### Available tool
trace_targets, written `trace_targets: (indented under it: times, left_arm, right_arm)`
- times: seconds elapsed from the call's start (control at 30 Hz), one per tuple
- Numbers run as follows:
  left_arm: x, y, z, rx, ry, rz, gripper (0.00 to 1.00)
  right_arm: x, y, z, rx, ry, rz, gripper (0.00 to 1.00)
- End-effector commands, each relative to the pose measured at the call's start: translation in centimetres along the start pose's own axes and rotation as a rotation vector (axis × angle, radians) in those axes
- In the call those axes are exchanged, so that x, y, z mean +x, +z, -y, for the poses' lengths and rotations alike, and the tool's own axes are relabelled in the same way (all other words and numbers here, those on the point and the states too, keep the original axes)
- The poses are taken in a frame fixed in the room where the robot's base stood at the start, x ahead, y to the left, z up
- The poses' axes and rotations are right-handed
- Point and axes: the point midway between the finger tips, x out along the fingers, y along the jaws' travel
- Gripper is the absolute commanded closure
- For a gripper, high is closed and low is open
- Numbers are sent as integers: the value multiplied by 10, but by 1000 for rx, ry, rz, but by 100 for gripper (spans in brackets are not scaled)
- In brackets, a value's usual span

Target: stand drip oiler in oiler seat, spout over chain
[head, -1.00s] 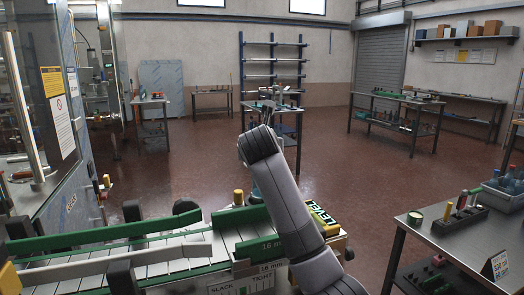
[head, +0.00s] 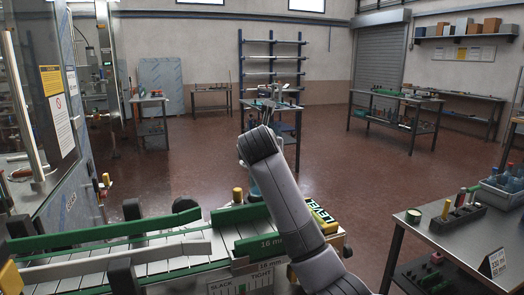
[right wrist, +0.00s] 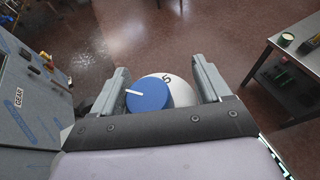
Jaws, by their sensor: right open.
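My right gripper (right wrist: 160,66) is open in the right wrist view, with one finger on each side of a round blue knob or cap (right wrist: 148,94). The blue part has a white line on it and sits over a white round piece (right wrist: 178,92) marked with a 5. I cannot tell whether this is the drip oiler, nor whether the fingers touch it. In the head view my right arm reaches over the conveyor's end, and its gripper is hidden. The slatted conveyor chain (head: 190,258) runs between green rails. I cannot make out the oiler seat. My left gripper is not in view.
A plate marked SLACK and TIGHT (head: 240,286) and a LEVEL label (head: 322,212) are at the conveyor's end. A glass-sided machine (head: 50,120) stands left. A metal bench (head: 440,238) with small parts stands right. The floor (head: 345,165) between is clear.

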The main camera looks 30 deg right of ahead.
Motion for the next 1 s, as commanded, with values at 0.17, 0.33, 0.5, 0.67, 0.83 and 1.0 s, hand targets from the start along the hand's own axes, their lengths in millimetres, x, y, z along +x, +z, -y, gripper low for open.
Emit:
trace_targets:
  times: [0.17,0.33,0.5,0.67,0.83,1.0]
  left_arm:
    - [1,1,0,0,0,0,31]
    - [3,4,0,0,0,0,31]
    - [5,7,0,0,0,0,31]
    - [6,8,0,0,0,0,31]
    - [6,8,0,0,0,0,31]
    - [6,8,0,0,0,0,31]
  right_arm:
    - [-3,-7,-2,-8,1,-16,22]
    - [-24,-7,-1,-8,1,-12,22]
    - [-49,-4,0,-5,1,-6,22]
    - [-66,-2,0,-3,0,-3,22]
    - [-72,-1,1,-2,-1,-2,22]
    - [-72,0,1,-1,-1,-1,22]
